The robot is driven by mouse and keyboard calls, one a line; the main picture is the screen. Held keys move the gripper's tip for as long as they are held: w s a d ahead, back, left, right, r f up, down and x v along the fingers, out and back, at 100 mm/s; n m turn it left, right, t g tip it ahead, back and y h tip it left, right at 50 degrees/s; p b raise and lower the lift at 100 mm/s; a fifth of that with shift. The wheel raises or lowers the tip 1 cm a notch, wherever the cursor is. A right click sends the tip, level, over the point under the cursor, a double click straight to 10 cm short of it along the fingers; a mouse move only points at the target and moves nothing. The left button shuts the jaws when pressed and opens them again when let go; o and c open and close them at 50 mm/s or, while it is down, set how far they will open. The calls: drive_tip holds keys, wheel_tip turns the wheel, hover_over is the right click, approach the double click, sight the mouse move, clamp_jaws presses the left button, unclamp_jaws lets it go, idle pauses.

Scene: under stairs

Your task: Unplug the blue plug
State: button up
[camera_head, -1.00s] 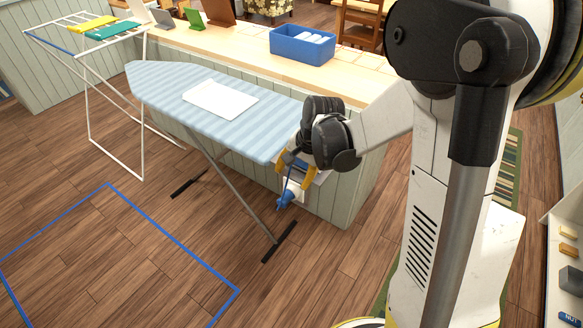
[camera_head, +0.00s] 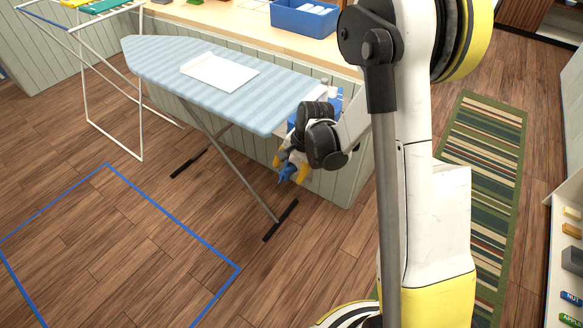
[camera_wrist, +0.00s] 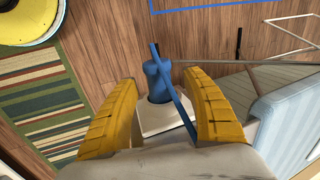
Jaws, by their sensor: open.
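The blue plug (camera_wrist: 157,82) stands in the wrist view on a white block (camera_wrist: 166,118), with a blue cord or strip slanting across it. My gripper (camera_wrist: 160,78) is open, with one yellow finger on each side of the plug. Gaps show between the fingers and the plug. In the head view, my gripper (camera_head: 291,168) is beside the near right end of the ironing board, pointing down, and the blue plug (camera_head: 287,174) shows at its fingertips. The white block is mostly hidden there by my gripper.
The ironing board (camera_head: 235,95) bears a white sheet (camera_head: 219,72) and stands left of my gripper. Behind it is a panelled counter (camera_head: 350,170) with a blue bin (camera_head: 304,18). A drying rack (camera_head: 85,100) stands left. A blue outline (camera_head: 170,215) marks open floor.

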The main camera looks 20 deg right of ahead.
sight(284, 175)
clamp_jaws()
idle(0.4)
drive_tip(key=shift+s+a, duration=0.1)
drive_tip(key=shift+a, duration=0.05)
drive_tip(key=shift+s+a+b, duration=0.4)
drive_tip(key=shift+s+a, duration=0.4)
drive_tip(key=shift+a, duration=0.35)
drive_tip(key=s+a+b, duration=0.1)
drive_tip(key=s+a, duration=0.2)
drive_tip(key=a, duration=0.2)
drive_tip(key=shift+s, duration=0.3)
drive_tip(key=shift+d, duration=0.1)
idle(0.3)
